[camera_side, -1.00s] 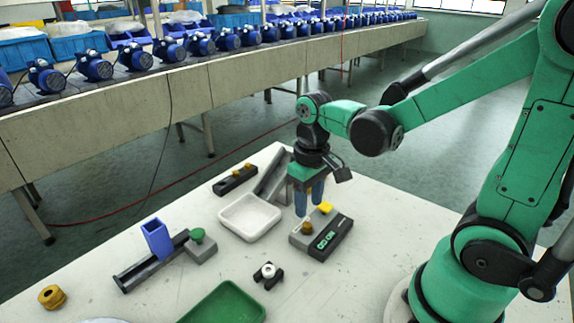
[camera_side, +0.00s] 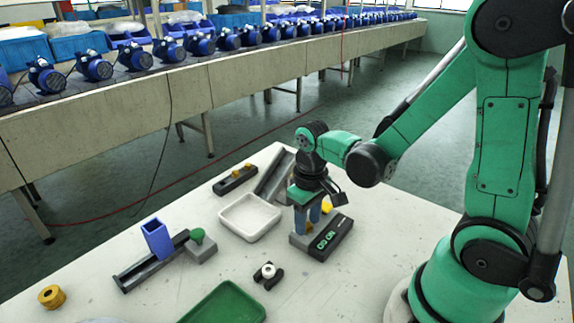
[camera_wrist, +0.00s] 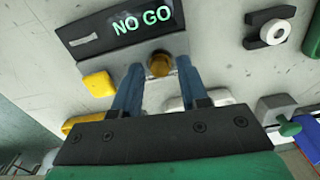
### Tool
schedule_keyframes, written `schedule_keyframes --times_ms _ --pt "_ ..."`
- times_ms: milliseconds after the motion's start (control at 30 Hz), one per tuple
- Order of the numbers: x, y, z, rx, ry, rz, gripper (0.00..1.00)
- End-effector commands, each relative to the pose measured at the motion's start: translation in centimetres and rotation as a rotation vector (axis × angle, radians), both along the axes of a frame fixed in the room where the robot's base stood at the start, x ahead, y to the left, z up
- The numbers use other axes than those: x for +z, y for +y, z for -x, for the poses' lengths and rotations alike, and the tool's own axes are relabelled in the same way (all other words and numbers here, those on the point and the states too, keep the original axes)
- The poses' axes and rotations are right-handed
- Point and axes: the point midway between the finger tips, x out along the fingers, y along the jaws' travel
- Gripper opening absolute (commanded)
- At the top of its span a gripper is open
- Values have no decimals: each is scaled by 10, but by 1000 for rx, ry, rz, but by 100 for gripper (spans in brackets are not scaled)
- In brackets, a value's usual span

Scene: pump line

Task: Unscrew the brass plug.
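The brass plug (camera_wrist: 160,64) sits upright in the grey block of a fixture whose dark panel (camera_wrist: 120,25) reads NO GO in green letters. The fixture also shows in the side view (camera_side: 330,240). My gripper (camera_wrist: 160,67) is open, pointing down, with one blue finger on each side of the plug. A small gap shows between each fingertip and the plug in the wrist view. In the side view my gripper (camera_side: 307,230) stands low over the fixture, and its fingers largely hide the plug.
A white tray (camera_side: 248,234) stands left of the fixture. A black rack (camera_side: 235,181) with brass pieces and a grey channel (camera_side: 274,176) lie behind. A black holder with a white ring (camera_side: 268,272) and a green tray (camera_side: 225,305) are in front. Bare table separates them.

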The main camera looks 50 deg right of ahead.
Motion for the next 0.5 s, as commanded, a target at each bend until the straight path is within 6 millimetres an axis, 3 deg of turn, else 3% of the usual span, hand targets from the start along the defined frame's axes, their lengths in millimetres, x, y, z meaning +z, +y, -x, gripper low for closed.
schedule_keyframes --times_ms 33,100,133,367,500 --pt "0 0 0 0 0 0 22" --pt "0 0 0 0 0 0 2" --pt "0 0 0 0 0 0 0" --pt "0 0 0 13 0 0 0" --pt "0 0 0 189 0 0 0"
